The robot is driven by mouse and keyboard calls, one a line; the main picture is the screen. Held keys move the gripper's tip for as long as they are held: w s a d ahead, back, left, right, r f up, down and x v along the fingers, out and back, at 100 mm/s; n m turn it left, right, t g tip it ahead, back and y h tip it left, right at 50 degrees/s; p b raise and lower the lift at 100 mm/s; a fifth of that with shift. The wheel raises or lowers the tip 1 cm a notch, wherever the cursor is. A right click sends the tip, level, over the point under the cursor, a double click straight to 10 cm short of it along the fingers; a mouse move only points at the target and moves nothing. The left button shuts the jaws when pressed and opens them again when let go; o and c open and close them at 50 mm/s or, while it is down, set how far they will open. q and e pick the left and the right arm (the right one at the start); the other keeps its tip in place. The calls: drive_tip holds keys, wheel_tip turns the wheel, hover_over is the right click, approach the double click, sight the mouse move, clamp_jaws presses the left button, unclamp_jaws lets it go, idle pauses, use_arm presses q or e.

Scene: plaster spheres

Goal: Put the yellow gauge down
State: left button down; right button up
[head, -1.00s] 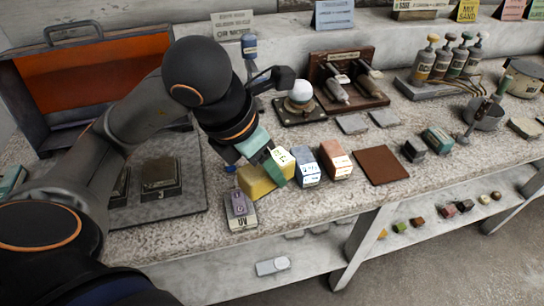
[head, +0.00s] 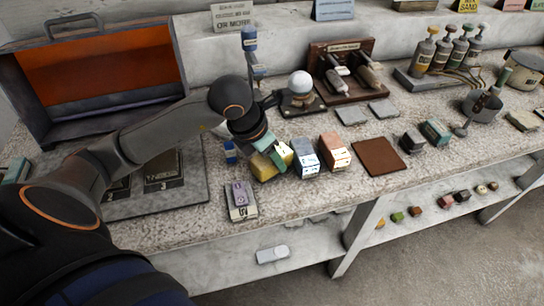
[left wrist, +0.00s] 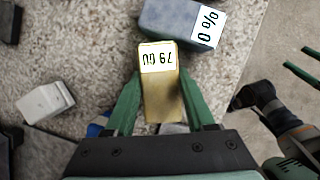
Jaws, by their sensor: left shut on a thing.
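The yellow gauge (left wrist: 163,95) is a yellow block with a white end label reading "79 GU". My left gripper (left wrist: 162,80) is shut on it, with a green finger along each side in the left wrist view. In the head view the yellow gauge (head: 262,167) shows at the bench front, just left of a blue block (head: 305,158), partly hidden by my left gripper (head: 270,152). I cannot tell whether its underside touches the bench. My right gripper (left wrist: 296,57) shows at the right edge of the left wrist view, two green fingers apart, with nothing visible between them.
An orange block (head: 334,152) and a brown square mat (head: 380,157) lie right of the blue block. A purple-topped block (head: 241,200) stands at the front left. A white ball on a stand (head: 299,84) is behind. Bare bench (head: 300,210) runs along the front edge.

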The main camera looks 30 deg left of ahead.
use_arm(q)
drive_tip(key=shift+f, duration=0.2)
drive_tip(key=shift+f, duration=0.2)
drive_tip(key=shift+c, duration=1.2)
unclamp_jaws()
drive_tip(key=shift+r, duration=0.1)
